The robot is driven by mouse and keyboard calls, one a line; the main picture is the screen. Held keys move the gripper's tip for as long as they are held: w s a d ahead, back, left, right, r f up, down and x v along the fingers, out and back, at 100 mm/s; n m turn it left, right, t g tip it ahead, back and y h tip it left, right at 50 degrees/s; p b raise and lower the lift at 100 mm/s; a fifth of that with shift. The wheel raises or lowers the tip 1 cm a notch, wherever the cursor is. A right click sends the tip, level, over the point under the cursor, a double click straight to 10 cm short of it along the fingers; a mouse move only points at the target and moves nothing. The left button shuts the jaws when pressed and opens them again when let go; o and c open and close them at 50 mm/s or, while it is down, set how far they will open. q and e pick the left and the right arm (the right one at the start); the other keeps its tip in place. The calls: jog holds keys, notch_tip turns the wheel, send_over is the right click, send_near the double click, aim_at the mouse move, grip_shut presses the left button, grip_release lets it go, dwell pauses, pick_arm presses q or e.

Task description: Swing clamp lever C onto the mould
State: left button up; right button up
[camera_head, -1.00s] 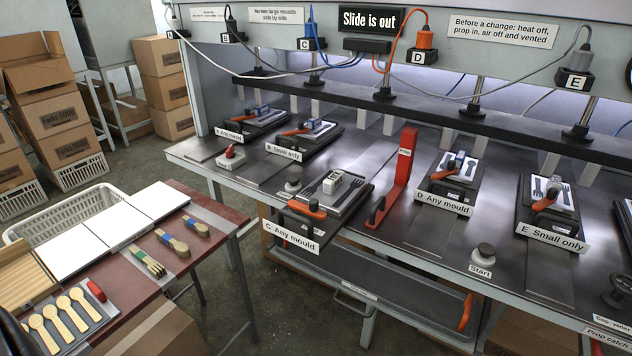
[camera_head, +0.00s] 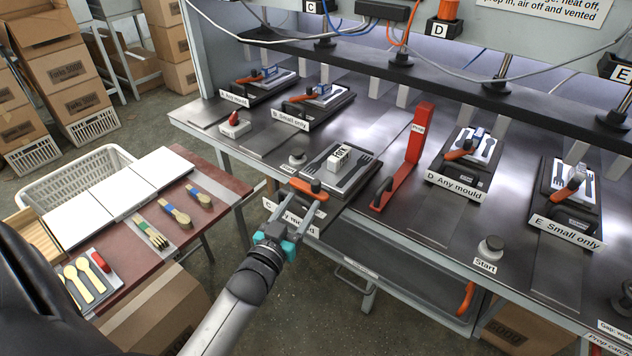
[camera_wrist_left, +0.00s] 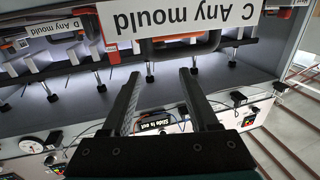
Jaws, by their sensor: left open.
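Clamp lever C (camera_head: 308,188) has an orange handle and stands at the front edge of slide C, pointing away from the mould. The mould (camera_head: 350,182) is a grey plate with dark cutlery shapes and a small white block on top. My left gripper (camera_head: 298,214) is open just in front of the lever, its fingers spread toward the handle; contact cannot be told. The gripper partly hides the "C Any mould" sign (camera_head: 288,218). In the left wrist view the open fingers (camera_wrist_left: 160,78) point at the upside-down sign (camera_wrist_left: 185,18). My right gripper is not in view.
A red prop (camera_head: 408,160) stands right of slide C. Stations D (camera_head: 457,181) and E (camera_head: 567,230) lie further right, with a start button (camera_head: 490,247) in front. A red table (camera_head: 215,183) with wooden cutlery is at the left.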

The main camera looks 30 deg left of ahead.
aim_at(314, 185)
pick_arm(q)
jog(key=w, duration=0.6)
jog(key=w+a+b, duration=0.1)
jog(key=w, duration=0.1)
jog(key=shift+w+a, duration=0.1)
jog(key=shift+w, duration=0.3)
grip_shut()
dwell(1.1)
